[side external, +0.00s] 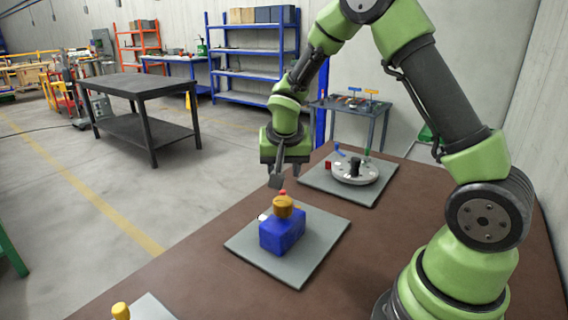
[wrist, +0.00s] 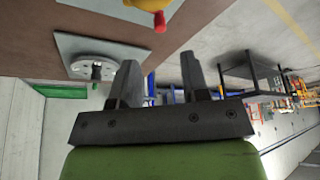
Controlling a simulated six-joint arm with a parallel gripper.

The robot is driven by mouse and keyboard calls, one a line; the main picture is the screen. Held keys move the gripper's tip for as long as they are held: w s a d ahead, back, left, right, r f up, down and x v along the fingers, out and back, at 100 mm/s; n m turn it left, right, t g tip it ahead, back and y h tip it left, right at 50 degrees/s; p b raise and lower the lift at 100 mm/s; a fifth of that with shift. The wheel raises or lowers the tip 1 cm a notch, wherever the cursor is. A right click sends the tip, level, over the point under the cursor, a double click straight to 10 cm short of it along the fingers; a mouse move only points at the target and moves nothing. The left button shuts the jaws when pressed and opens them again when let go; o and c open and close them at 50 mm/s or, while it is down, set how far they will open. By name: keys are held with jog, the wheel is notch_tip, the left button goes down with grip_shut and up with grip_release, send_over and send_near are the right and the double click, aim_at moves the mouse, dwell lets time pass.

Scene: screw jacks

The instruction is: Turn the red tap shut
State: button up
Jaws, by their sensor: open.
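A round grey disc (side external: 355,171) sits on a grey plate at the back of the brown table, with a dark post in its middle. A small red piece (side external: 328,164) shows at its left edge, and blue (side external: 338,150) and green (side external: 367,153) pieces stand behind it. I cannot tell which way the red piece is turned. The disc also shows in the wrist view (wrist: 108,62). My gripper (side external: 274,180) is open and empty, left of the disc and just above a blue block (side external: 282,236) with an orange head (side external: 283,207) and red tip (side external: 283,193). The fingers show in the wrist view (wrist: 160,80).
The blue block stands on its own grey plate (side external: 262,263). Another plate with a yellow-topped part (side external: 121,311) is at the front left, partly cut off. Bare brown table (side external: 205,285) lies between the plates. A dark workbench (side external: 140,90) and blue shelves (side external: 250,55) stand farther back.

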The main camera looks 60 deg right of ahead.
jog(key=shift+s+a+r, duration=0.15)
jog(key=shift+a+r, duration=0.1)
jog(key=shift+r, duration=0.4)
jog(key=shift+d, duration=0.1)
jog(key=m+g+y, duration=0.4)
jog(key=m+y, duration=0.2)
jog(key=y, duration=0.2)
send_near(283, 190)
jog(key=shift+t, duration=0.3)
jog(key=x, duration=0.9)
jog(key=shift+s+f, duration=0.2)
jog(key=shift+s, duration=0.15)
jog(key=shift+c, duration=0.4)
grip_shut()
